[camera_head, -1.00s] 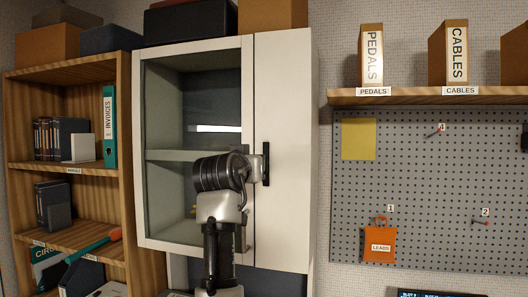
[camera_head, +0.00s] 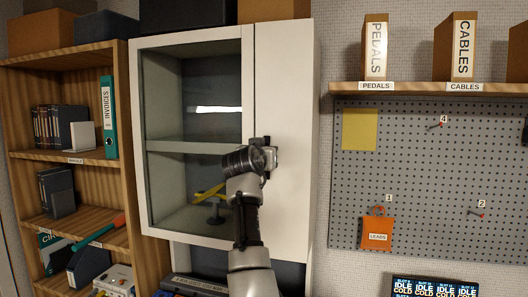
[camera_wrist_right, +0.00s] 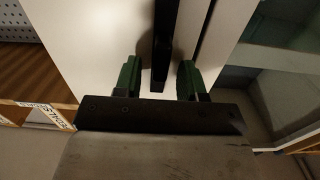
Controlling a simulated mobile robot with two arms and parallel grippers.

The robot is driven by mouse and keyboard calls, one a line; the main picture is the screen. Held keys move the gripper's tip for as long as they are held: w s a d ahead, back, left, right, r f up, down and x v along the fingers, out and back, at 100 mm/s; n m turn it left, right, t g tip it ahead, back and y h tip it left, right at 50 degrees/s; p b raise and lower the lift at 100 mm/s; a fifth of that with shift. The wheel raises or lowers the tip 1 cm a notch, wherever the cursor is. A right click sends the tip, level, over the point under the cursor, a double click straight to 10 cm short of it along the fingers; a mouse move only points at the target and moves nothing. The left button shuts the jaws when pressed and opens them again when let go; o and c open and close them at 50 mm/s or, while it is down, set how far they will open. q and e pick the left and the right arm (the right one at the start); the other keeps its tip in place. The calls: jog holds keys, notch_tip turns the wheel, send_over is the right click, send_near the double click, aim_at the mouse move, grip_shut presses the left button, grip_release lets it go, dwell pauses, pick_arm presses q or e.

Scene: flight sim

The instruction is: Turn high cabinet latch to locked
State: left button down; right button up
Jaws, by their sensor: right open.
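The high cabinet (camera_head: 285,200) is white, with a glass-fronted left part and a plain white right panel. Its latch shows in the right wrist view as a black bar (camera_wrist_right: 164,45), lying along the white panel near the seam. In the head view my gripper mostly hides it. My right gripper (camera_head: 268,158) is at the cabinet front, over the latch. In the right wrist view its green fingers (camera_wrist_right: 158,80) are open, one on each side of the bar's near end, with gaps visible on both sides. My left gripper is not in view.
A wooden shelf unit (camera_head: 125,200) with binders stands left of the cabinet. To the right are a pegboard (camera_head: 430,180) and a wooden shelf (camera_head: 420,88) with boxes. Boxes sit on top of the cabinet. A yellow item (camera_head: 207,194) shows behind the glass.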

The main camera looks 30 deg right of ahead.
grip_shut()
jog(key=shift+s+m, duration=0.1)
jog(key=shift+m, duration=0.3)
jog(key=shift+s+d+f+m+b, duration=0.25)
jog(key=shift+m+b, duration=0.25)
jog(key=shift+m, duration=2.35)
jog(key=shift+s+d+f+m+b, duration=0.2)
jog(key=shift+f+m+b, duration=0.25)
jog(key=shift+m, duration=2.45)
jog(key=shift+s+d+f+m+b, duration=0.2)
jog(key=shift+m+b, duration=0.4)
jog(key=shift+m, duration=2.25)
